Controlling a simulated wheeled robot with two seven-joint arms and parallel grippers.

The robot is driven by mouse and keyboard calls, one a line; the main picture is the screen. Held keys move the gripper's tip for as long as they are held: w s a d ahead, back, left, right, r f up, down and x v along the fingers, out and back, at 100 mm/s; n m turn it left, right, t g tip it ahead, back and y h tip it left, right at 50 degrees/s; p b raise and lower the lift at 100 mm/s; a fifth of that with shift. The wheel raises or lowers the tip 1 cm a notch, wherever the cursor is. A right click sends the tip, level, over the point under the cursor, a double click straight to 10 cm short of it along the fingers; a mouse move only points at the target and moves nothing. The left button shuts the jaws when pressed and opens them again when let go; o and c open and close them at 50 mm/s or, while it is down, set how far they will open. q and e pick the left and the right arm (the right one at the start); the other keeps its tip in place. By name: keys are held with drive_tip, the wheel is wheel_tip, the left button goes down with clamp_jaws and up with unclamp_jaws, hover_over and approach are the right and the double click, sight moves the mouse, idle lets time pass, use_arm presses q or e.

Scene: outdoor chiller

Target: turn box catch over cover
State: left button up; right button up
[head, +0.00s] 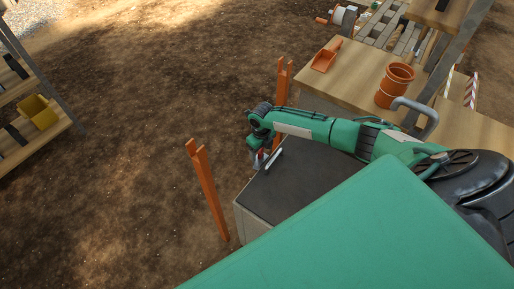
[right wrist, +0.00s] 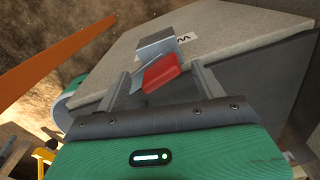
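The box (head: 247,222) has pale sides and a dark flat cover (head: 302,188). In the right wrist view its pale side (right wrist: 235,32) borders the dark cover (right wrist: 262,82). The catch has a red tab (right wrist: 163,72) beside a grey metal bracket (right wrist: 156,46) on the pale side. My right gripper (head: 268,162) is at the box's far-left edge. In the right wrist view, its two fingers (right wrist: 165,80) are spread apart, with the red tab between their ends; I cannot tell whether they touch it. My left gripper is not in view.
Orange posts (head: 207,190) stand left of the box and behind it (head: 282,82). A wooden table (head: 350,75) behind holds an orange scoop (head: 325,57) and orange pots (head: 394,86). A shelf with a yellow bin (head: 40,113) is far left. Bare ground lies between.

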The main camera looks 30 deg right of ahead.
drive_tip(key=o, duration=0.5)
drive_tip(key=shift+w, duration=0.1)
drive_tip(key=shift+r, duration=0.1)
wheel_tip(320, 180, up, 7)
drive_tip(key=p, duration=0.5)
drive_tip(key=shift+p, duration=0.35)
wheel_tip(320, 180, up, 14)
drive_tip(key=shift+f+b, duration=0.1)
drive_tip(key=shift+b, duration=0.5)
